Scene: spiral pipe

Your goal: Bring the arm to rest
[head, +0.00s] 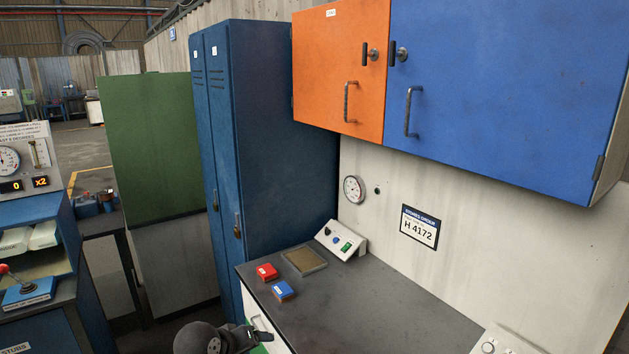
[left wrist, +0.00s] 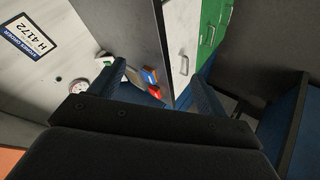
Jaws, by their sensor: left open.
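My left gripper (head: 259,335) shows at the bottom of the head view, beside the front edge of the worktop and close to a white drawer front. Its two fingers also show in the left wrist view (left wrist: 160,76), spread apart with nothing between them. Part of the gripper is cut off by the lower edge of the head view. My right gripper is in neither view.
The dark worktop (head: 370,308) carries a red box (head: 267,272), a blue box (head: 283,291), a shallow tray (head: 287,269) and a small control box (head: 341,243). Orange (head: 340,65) and blue (head: 505,95) wall cabinets hang above. A tall blue locker (head: 270,130) stands behind.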

